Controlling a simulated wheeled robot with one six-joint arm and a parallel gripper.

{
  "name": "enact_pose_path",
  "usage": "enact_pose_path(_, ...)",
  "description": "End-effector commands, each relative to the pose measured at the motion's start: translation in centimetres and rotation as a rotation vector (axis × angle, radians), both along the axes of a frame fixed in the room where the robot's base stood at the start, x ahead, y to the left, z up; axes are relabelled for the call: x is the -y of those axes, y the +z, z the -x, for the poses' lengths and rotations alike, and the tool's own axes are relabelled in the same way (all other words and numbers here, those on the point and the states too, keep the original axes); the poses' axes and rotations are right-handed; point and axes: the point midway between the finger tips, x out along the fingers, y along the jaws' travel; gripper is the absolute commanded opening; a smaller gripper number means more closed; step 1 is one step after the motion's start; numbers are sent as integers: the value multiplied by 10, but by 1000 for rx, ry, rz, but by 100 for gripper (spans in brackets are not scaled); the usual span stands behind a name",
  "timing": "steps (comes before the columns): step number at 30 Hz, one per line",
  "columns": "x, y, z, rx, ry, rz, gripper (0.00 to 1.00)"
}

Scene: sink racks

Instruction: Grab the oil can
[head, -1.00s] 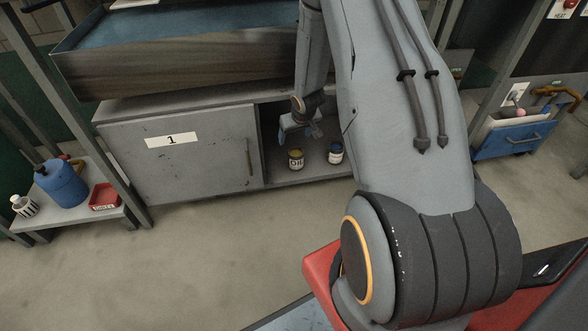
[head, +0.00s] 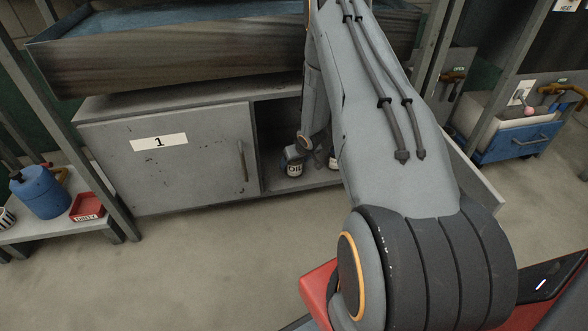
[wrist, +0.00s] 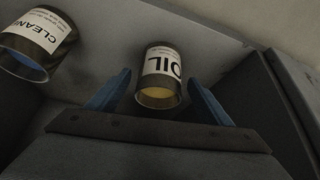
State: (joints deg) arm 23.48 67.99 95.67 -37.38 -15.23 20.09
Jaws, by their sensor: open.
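The oil can (head: 294,170) is a small dark can with a white label reading OIL. It stands inside the open part of the grey cabinet in the head view. In the wrist view the oil can (wrist: 160,72) appears upside down, with a yellowish end. My gripper (wrist: 158,94) is open, its two blue fingers on either side of the can's near end in that view. I see gaps between the fingers and the can. In the head view my gripper (head: 295,153) is at the can's top and partly covers it.
A can labelled CLEAN... (wrist: 38,42) stands beside the oil can; my arm mostly hides it in the head view (head: 333,163). The cabinet (head: 190,185) has a closed door marked 1. A blue jug (head: 40,193) and red tray (head: 87,207) sit on a left shelf. The floor in front is clear.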

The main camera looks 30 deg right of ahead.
Motion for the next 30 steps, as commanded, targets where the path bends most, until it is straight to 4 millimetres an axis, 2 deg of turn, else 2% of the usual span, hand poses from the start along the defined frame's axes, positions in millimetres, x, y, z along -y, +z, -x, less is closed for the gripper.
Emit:
enact_pose_path(1,2,-10,-4,0,1,0,73)
enact_pose_path(4,2,-21,-11,0,1,0,73)
enact_pose_path(12,2,-22,-13,0,0,0,73)
enact_pose_path(14,2,-22,-13,0,0,0,65)
enact_pose_path(22,2,-22,-12,-1,1,0,19)
enact_pose_path(23,2,-22,-13,1,1,1,16)
enact_pose_path(30,2,-21,-13,1,1,1,16)
